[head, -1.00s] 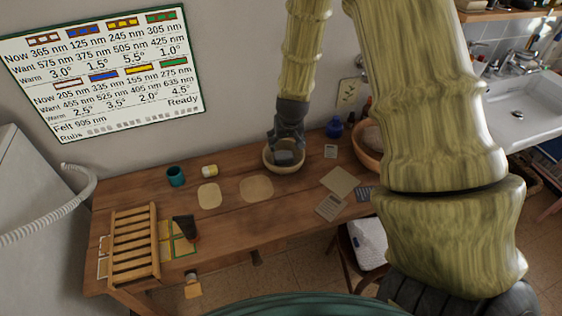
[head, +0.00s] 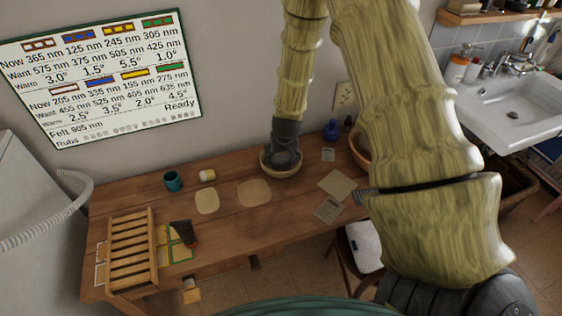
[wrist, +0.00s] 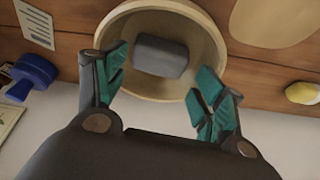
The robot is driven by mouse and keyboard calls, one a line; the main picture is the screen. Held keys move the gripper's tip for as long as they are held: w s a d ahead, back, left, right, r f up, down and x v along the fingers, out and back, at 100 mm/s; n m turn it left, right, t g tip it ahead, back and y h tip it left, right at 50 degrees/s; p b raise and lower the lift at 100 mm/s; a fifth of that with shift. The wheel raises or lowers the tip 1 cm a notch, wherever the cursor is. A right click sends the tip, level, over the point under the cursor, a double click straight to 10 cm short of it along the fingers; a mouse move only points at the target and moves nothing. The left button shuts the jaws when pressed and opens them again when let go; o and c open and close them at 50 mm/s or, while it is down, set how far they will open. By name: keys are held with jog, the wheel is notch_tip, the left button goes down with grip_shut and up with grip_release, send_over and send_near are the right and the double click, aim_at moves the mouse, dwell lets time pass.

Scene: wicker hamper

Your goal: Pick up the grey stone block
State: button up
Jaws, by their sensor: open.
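The grey stone block (wrist: 160,56) lies inside a round tan bowl (wrist: 212,36) in the wrist view. My gripper (wrist: 160,85) is open, with its teal-padded fingers apart at the near side of the bowl, one to each side of the block. The fingers do not visibly touch the block. In the head view my gripper (head: 281,163) is over the bowl (head: 266,169) on the wooden table. There the gripper hides the block.
A slatted wooden rack (head: 132,250) and dark upright object (head: 184,233) are at the table's left end.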

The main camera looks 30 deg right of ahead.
aim_at(281, 158)
jog(key=shift+p+x, duration=0.65)
jog(key=shift+x, duration=1.7)
jog(key=shift+c, duration=0.4)
jog(key=c, duration=0.7)
